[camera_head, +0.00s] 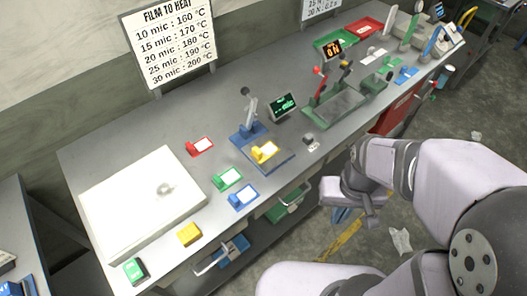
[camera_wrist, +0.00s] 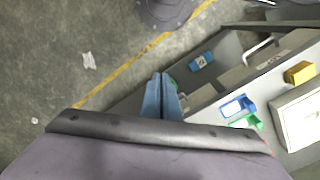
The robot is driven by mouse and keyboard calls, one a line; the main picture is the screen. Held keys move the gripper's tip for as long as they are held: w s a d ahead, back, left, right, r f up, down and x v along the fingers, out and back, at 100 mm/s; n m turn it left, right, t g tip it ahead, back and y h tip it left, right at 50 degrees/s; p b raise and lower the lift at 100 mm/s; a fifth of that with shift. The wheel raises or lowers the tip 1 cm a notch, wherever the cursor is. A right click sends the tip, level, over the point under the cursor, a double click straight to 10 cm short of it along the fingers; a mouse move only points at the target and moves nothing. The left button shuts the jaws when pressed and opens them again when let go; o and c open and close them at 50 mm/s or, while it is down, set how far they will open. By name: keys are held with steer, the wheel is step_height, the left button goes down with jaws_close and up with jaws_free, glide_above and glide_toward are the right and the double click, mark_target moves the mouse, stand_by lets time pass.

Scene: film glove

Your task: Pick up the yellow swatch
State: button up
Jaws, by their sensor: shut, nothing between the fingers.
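The yellow swatch (camera_head: 265,151), with a white label face, lies on the blue base of a lever device on the bench in the head view. I cannot make it out in the wrist view. My gripper (camera_head: 341,215) is off the bench's front edge, to the right of and nearer than the swatch. Its blue fingers (camera_wrist: 162,97) are together and empty in the wrist view.
Red (camera_head: 200,146), green (camera_head: 228,179) and blue (camera_head: 242,196) swatches lie left of the lever device (camera_head: 248,128). A yellow block (camera_head: 189,234) sits near the front edge by a white box (camera_head: 140,200). A green-based press (camera_head: 335,105) stands right.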

steer(key=o, duration=0.7)
steer(key=shift+o, duration=0.2)
